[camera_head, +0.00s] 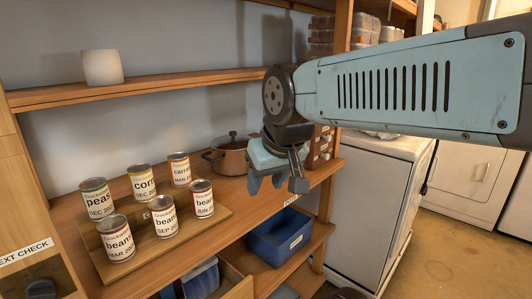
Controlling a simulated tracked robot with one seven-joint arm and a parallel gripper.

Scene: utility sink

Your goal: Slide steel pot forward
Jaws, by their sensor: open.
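A lidded pot (228,158) stands at the back of the wooden counter, against the wall. It looks copper-brown rather than bare steel, with a dark knob on its lid and a handle at its left. No other pot shows clearly. My gripper (277,184) points down in front of and to the right of the pot in the picture. It is open, with nothing seen between its fingers. It hides part of the pot's right side, and I cannot tell the gap between them.
Several labelled cans (164,216) stand on a wooden board (196,231) left of the pot. A shelf (180,82) with a white cup (102,67) runs above. A blue bin (279,238) sits below the counter. A white appliance (372,200) stands at the right.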

